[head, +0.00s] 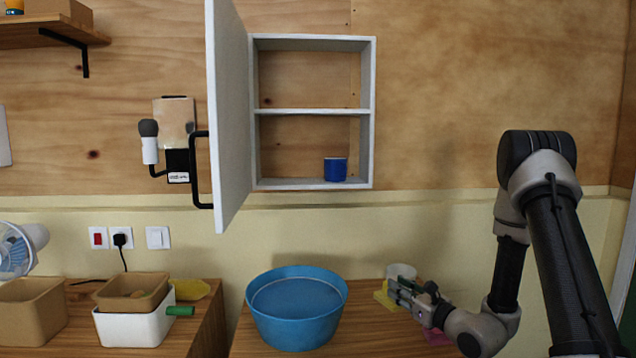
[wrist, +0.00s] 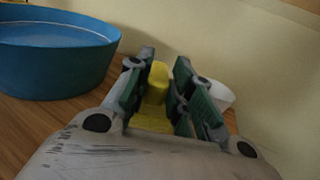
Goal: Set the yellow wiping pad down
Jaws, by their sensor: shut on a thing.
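The yellow wiping pad (head: 383,297) is at the right-hand wooden counter, right of the blue basin. My gripper (head: 396,289) is shut on it. In the wrist view the pad (wrist: 155,92) shows between the two green-lined fingers of my gripper (wrist: 165,62), with a wider yellow part lower down. The fingers hide part of it. I cannot tell whether its underside touches the counter.
The blue basin (head: 297,312) stands left of my gripper. A white cup (head: 402,270) is close behind it, and a pink item (head: 438,338) lies partly under my arm. An open cabinet (head: 312,112) holds a blue mug (head: 335,169).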

